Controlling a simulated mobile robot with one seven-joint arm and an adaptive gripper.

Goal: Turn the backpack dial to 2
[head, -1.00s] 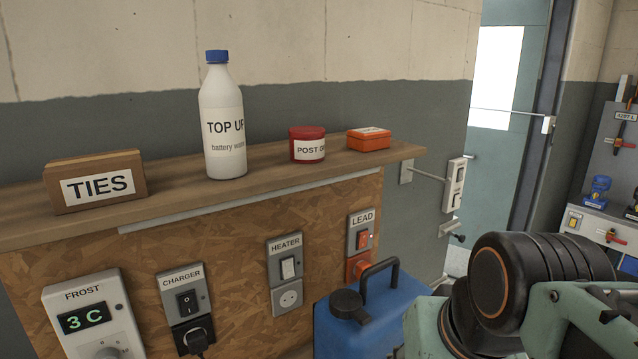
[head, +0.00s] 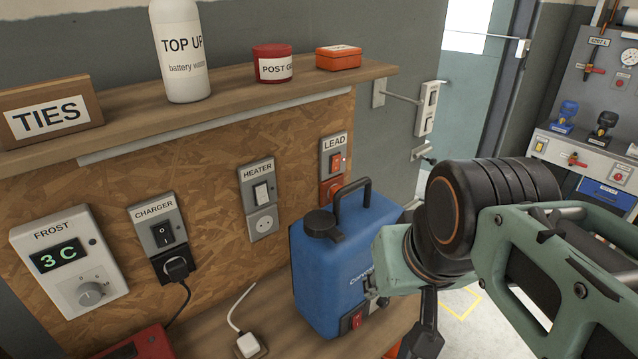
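The blue backpack tank (head: 325,275) stands upright on the lower bench in the head view, with a black cap and a black handle on top. A red rocker switch (head: 356,321) sits low on its front. Small grey and black fittings show at its right edge, partly behind my arm, and I cannot make out a dial or its numbers there. My gripper (head: 424,340) is a dark shape right of the tank at the bottom of the view. Its fingertips are not clear, so I cannot tell whether it is open or shut. It looks apart from the tank.
The frost box (head: 70,262) has its own grey knob (head: 91,292). Charger (head: 161,236), heater (head: 262,193) and lead (head: 334,157) switches line the board. A shelf (head: 240,105) above holds a bottle, a red tin and boxes. A white plug (head: 249,345) lies left of the tank.

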